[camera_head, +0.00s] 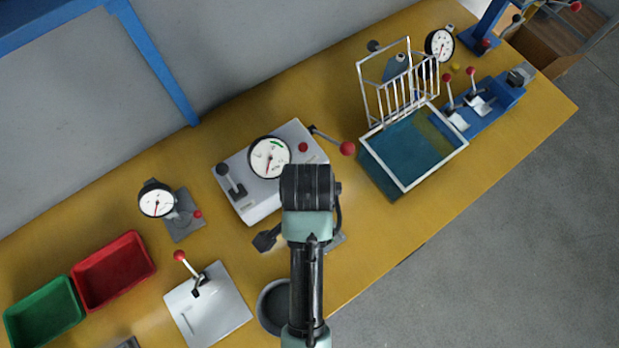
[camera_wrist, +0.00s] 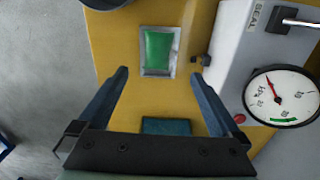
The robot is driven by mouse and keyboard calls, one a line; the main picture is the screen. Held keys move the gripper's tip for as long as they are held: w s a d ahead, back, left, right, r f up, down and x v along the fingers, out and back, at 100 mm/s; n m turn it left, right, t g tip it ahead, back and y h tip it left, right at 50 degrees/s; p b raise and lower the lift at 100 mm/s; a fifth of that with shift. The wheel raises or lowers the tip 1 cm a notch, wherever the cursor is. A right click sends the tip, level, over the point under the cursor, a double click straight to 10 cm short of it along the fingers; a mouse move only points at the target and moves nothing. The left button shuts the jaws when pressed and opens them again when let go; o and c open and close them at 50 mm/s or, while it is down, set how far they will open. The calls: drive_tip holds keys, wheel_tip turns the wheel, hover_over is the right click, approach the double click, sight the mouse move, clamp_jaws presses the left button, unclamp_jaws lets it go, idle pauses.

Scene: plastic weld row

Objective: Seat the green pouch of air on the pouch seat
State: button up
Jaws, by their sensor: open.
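The green pouch (camera_wrist: 158,50) lies flat on the yellow bench in the wrist view, with a silver-grey border around it. I cannot tell if the border is its own edge or a plate under it. My gripper (camera_wrist: 163,77) is open and empty, with one finger on each side in the wrist view and the pouch ahead, between the finger lines. A small teal patch (camera_wrist: 166,126) shows between the finger bases. I cannot tell which thing is the pouch seat. In the head view my arm hides the pouch and the fingertips.
The grey sealing machine (camera_head: 243,200) with a dial stands close by. It also shows in the wrist view (camera_wrist: 237,55). A teal tank (camera_head: 375,170) with an upright wire rack (camera_head: 400,85) is at right. Red (camera_head: 142,248) and green (camera_head: 75,304) bins are at left. A dark bowl (camera_head: 268,312) is near the front edge.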

wheel_tip(320, 180, down, 13)
idle(0.6)
